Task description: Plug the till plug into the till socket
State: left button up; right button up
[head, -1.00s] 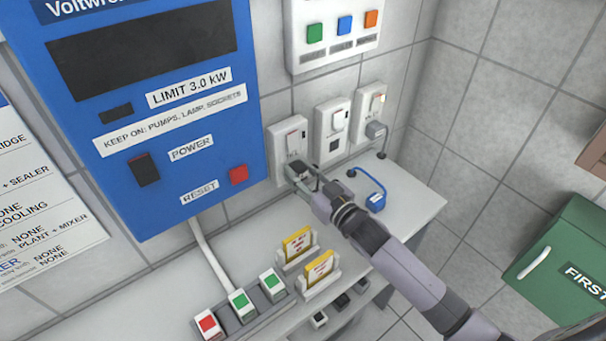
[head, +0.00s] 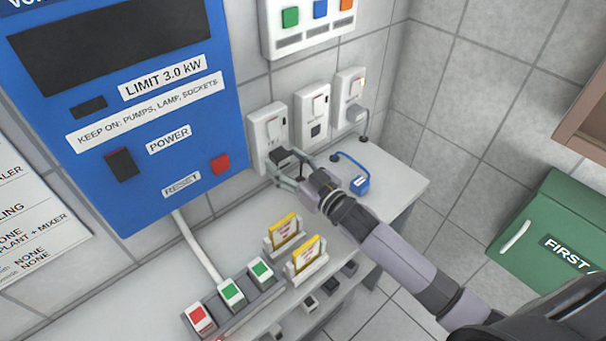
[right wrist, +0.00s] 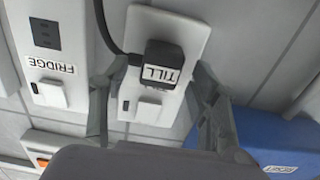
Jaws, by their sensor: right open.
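The till plug (right wrist: 163,62) is black with a white TILL label. It sits over the lower half of the white till socket (right wrist: 181,22), and I cannot tell whether it is fully seated. The plug (head: 283,156) and socket (head: 267,131) also show in the head view, leftmost of three wall sockets. My right gripper (right wrist: 160,75) is open, with one finger on each side of the plug; I see gaps between fingers and plug. It also shows in the head view (head: 288,171). My left gripper is not in view.
The fridge socket (head: 312,114) is to the right of the till socket. A blue object with a cord (head: 359,185) lies on the shelf (head: 400,185). Yellow cards (head: 284,231) in holders and a switch row (head: 232,293) stand in front.

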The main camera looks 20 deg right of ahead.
jog(key=v, duration=1)
jog(key=shift+s, duration=0.3)
jog(key=shift+d, duration=0.1)
